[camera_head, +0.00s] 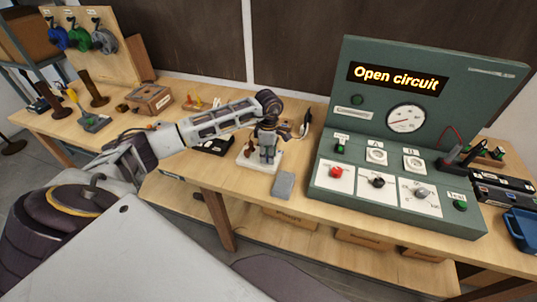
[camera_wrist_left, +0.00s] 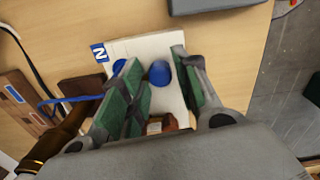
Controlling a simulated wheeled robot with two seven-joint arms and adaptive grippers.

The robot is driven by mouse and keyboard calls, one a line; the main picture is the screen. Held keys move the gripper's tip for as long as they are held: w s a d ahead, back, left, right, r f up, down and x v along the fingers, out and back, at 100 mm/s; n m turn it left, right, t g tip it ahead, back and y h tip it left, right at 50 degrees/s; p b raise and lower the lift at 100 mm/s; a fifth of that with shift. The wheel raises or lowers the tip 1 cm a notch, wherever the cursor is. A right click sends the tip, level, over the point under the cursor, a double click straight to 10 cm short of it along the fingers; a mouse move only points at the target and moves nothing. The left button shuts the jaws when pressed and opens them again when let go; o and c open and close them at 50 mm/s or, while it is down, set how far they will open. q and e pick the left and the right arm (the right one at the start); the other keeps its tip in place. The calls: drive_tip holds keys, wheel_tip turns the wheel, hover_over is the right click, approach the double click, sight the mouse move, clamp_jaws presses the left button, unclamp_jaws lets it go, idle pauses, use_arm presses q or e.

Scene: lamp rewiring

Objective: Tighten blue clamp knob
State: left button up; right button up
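A blue knob (camera_wrist_left: 160,73) stands on a white base (camera_wrist_left: 150,45) with a blue "N" label in the left wrist view. A second blue part (camera_wrist_left: 119,66) shows beside it, partly behind a finger. My left gripper (camera_wrist_left: 157,57) is open, with its green-padded fingers on either side of the knob; I cannot tell whether either pad touches it. In the head view, my left gripper (camera_head: 267,157) points down over the white base (camera_head: 246,162) and hides the knob. My right gripper is not in view.
A grey block (camera_head: 284,185) lies just in front of the base, near the table edge. A green test panel (camera_head: 330,207) reading "Open circuit" stands to the right. A wooden box (camera_head: 150,100) and cable spools (camera_head: 79,38) are at the left. A blue wire (camera_wrist_left: 75,100) runs beside the base.

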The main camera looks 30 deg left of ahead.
use_arm(q)
drive_tip(key=shift+f, duration=0.2)
clamp_jaws()
idle(0.3)
